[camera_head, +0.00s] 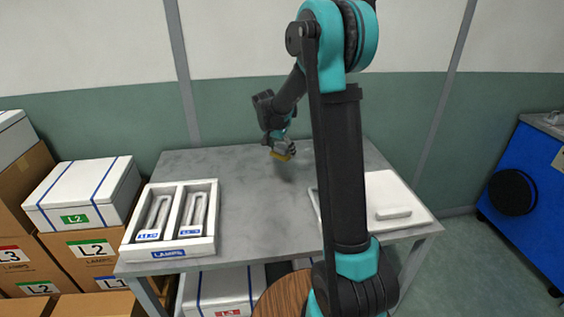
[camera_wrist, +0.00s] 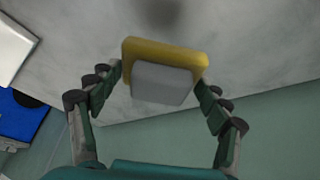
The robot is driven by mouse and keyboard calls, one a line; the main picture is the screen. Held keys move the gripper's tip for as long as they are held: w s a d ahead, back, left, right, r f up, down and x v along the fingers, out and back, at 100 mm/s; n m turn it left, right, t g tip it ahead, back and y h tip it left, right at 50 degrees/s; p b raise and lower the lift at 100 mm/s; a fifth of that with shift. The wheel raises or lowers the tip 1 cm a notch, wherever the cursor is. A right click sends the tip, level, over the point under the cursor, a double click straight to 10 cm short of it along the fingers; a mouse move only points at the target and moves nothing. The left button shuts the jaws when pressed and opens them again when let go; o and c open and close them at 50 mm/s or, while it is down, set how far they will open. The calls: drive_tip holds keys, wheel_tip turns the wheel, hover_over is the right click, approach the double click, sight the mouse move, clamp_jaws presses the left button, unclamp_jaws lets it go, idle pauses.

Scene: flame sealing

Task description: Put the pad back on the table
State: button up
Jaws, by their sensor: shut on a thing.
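The pad is a yellow slab with a grey block on it, held in my gripper in the wrist view (camera_wrist: 165,50). In the head view the yellow pad (camera_head: 281,155) shows at the tip of my gripper (camera_head: 283,148), over the back middle of the grey table (camera_head: 255,200). The two fingers of my gripper (camera_wrist: 160,85) are shut on the pad's sides. A soft dark shadow on the tabletop beyond the pad suggests it is above the surface; the exact height cannot be told.
A white tray labelled LAMPS (camera_head: 170,253) with two lamps stands at the table's left. A white board with a bar-shaped piece (camera_head: 394,213) lies at the right, partly behind my arm. The table's middle is clear. Boxes (camera_head: 83,193) are stacked at left; a blue cabinet (camera_head: 535,190) is at right.

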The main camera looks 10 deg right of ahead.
sight(282, 168)
drive_tip(key=shift+f, duration=2.75)
drive_tip(key=o, duration=1.1)
drive_tip(key=shift+f, duration=0.1)
drive_tip(key=v, duration=1.2)
